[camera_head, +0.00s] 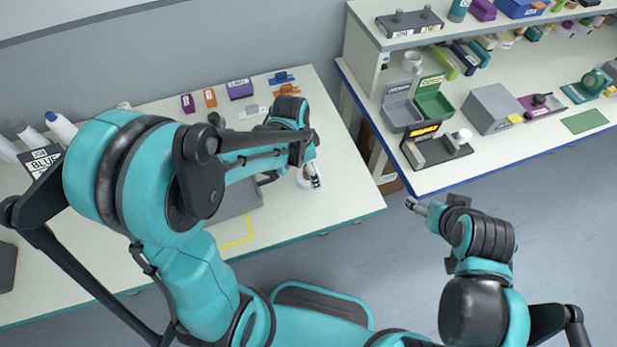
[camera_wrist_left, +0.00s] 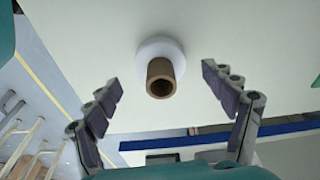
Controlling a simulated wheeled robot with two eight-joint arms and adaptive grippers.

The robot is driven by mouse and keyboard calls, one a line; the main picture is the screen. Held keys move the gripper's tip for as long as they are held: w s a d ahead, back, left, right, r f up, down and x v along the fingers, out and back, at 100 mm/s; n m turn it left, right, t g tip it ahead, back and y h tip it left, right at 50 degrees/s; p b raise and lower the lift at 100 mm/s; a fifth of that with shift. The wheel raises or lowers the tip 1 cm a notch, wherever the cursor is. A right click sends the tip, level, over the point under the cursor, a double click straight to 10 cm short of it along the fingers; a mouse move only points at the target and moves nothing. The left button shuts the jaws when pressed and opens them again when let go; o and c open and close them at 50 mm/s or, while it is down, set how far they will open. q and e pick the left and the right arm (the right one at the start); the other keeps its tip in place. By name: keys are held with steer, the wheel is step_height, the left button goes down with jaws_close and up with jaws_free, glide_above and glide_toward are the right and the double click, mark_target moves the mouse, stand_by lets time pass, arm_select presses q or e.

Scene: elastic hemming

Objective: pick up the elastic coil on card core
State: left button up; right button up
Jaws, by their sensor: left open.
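The elastic coil on card core is a white roll (camera_wrist_left: 160,47) with a brown card tube (camera_wrist_left: 160,78) sticking out toward the camera in the left wrist view. In the head view the white coil (camera_head: 304,179) lies on the left table near its right end, partly hidden by my gripper. My left gripper (camera_head: 315,177) is over the coil. In the wrist view my left gripper's fingers (camera_wrist_left: 168,90) are spread wide, one on each side of the core, not touching it. My right gripper (camera_head: 412,204) is off the tables, over the floor; its finger gap is too small to make out.
The left table (camera_head: 350,185) has free room around the coil. A grey tray (camera_head: 240,203) lies left of it, and small coloured blocks (camera_head: 240,89) stand along the back. A second bench (camera_head: 440,178) at right holds bins and a grey box (camera_head: 491,108).

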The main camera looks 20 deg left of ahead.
arm_select(q)
steer(key=f, duration=0.2)
steer(key=shift+w+d+f+b, duration=0.2)
steer(key=shift+f+b, duration=0.1)
steer(key=shift+f, duration=0.1)
steer(key=c, duration=1.2)
steer(key=shift+r, duration=0.1)
steer(key=shift+c, duration=0.2)
